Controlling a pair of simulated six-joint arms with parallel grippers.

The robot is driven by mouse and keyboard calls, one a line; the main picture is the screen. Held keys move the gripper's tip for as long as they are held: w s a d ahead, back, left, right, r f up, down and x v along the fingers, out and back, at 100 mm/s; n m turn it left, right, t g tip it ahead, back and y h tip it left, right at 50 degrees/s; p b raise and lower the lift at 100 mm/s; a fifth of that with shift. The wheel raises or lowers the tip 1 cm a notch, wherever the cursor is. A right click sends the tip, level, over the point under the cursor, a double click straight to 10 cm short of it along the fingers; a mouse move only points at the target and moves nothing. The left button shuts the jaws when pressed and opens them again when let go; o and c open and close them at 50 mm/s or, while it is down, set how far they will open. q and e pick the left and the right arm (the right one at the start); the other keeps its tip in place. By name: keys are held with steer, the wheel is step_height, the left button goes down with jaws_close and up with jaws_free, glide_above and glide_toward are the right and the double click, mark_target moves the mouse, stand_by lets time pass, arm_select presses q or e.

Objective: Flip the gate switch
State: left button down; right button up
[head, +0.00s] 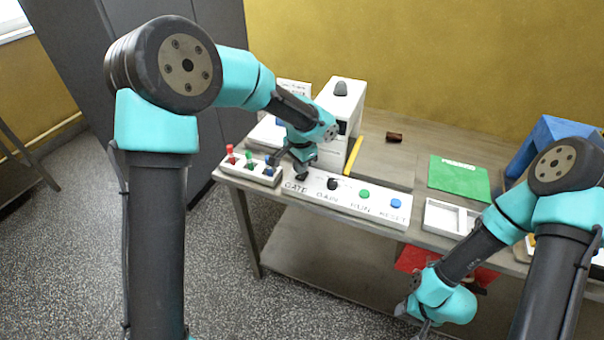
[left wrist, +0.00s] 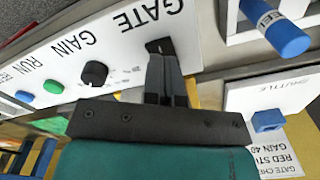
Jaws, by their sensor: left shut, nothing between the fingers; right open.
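The white control panel (head: 345,197) runs along the table's front edge, marked GATE, GAIN, RUN and RESET. The black gate switch (left wrist: 160,46) shows in the left wrist view beside the word GATE, right at my left fingertips. I cannot tell if they touch it. My left gripper (left wrist: 164,62) is shut and empty; in the head view (head: 301,170) it points down at the panel's GATE end and largely hides the switch. My right gripper (head: 418,318) is open and empty, low in front of the table, far from the panel.
A rack with red, green and blue handles (head: 250,166) stands just left of the panel. The black GAIN knob (head: 332,184), green button (head: 364,193) and blue button (head: 396,203) are to the right. A white machine (head: 341,105) stands behind. A green mat (head: 459,178) lies further right.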

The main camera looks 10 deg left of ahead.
mark_target(300, 177)
arm_select(q)
steer(key=shift+f, duration=1.3)
stand_by(1.2)
steer(key=shift+r, duration=3.5)
